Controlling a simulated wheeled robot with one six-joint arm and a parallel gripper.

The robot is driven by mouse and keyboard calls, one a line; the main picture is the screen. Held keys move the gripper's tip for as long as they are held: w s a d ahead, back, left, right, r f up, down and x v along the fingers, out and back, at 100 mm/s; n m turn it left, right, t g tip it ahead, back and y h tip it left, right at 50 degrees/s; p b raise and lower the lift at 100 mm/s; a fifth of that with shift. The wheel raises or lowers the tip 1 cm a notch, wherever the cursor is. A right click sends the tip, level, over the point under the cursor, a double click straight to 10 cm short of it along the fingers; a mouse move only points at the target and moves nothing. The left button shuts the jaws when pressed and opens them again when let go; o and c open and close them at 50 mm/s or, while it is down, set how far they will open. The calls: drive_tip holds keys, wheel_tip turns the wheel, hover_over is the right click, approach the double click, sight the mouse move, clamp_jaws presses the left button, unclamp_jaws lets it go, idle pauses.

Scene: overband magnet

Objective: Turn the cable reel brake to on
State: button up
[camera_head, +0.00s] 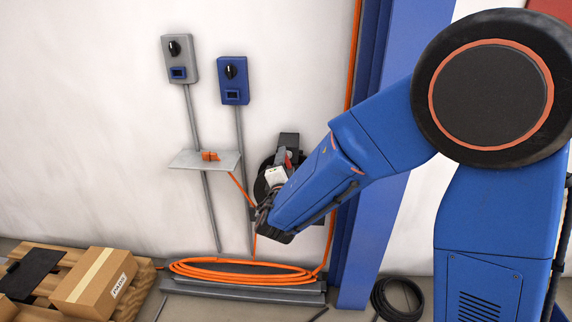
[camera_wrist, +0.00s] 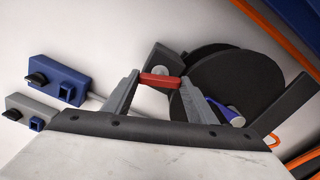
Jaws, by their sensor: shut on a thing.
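The cable reel (camera_wrist: 222,85) has two black discs and hangs by the wall; in the head view the reel (camera_head: 262,185) is partly hidden behind my arm. Its brake shows as a red lever grip (camera_wrist: 159,80) beside a dark grey bracket (camera_wrist: 163,58). My gripper (camera_wrist: 160,82) has its two grey fingers at either end of the red grip and is shut on it. In the head view my gripper (camera_head: 286,160) is small, with a bit of red at its tip. Any brake marking is too small to read.
A blue-purple handle (camera_wrist: 224,109) sits close to my right finger. Grey (camera_head: 180,60) and blue (camera_head: 233,80) switch boxes, a small shelf (camera_head: 190,160) and a blue column (camera_head: 385,200) stand around the reel. Orange cable (camera_head: 240,272) lies coiled below; a carton (camera_head: 93,283) is lower left.

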drive_tip(key=shift+f+m, duration=0.1)
drive_tip(key=shift+m, duration=1.9)
drive_tip(key=o, duration=1.1)
drive_tip(key=shift+c, duration=0.2)
drive_tip(key=shift+s, duration=0.1)
drive_tip(key=s, duration=1.7)
drive_tip(key=shift+s+a, duration=0.15)
drive_tip(key=shift+a, duration=0.1)
